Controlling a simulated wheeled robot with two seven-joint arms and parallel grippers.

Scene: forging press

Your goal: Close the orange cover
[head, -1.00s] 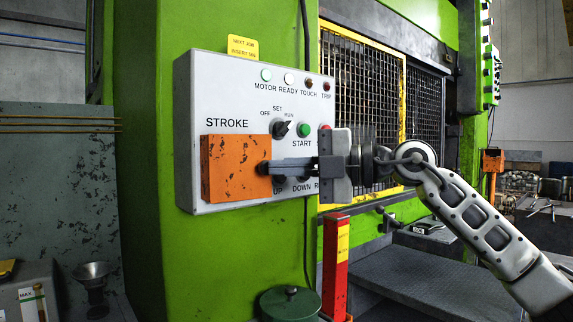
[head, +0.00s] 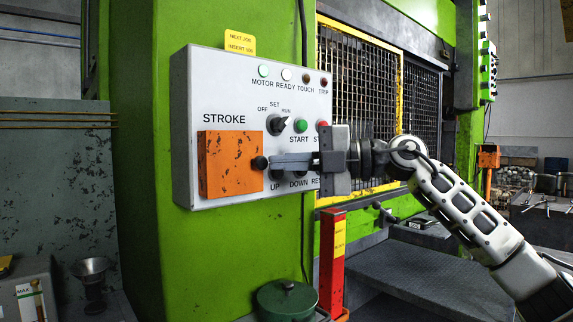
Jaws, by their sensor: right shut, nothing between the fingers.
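The orange cover (head: 228,166) is a scuffed, box-like flap on the left of the grey control panel, under the word STROKE. It looks flat or nearly flat against the panel; a small remaining gap cannot be ruled out. A round black knob (head: 260,163) sits at its right edge. My right gripper (head: 271,162) reaches in from the right, with its fingers together and empty. Their tips are at the knob, touching or very close. The fingers and wrist hide part of the lower button row. My left gripper is not in view.
The grey panel (head: 220,95) carries lamps, a black selector (head: 277,125) and a green START button (head: 300,126) above the fingers. A red post (head: 332,250) and a green lidded pot (head: 287,298) stand below. A yellow-framed mesh guard (head: 350,90) is behind my right wrist.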

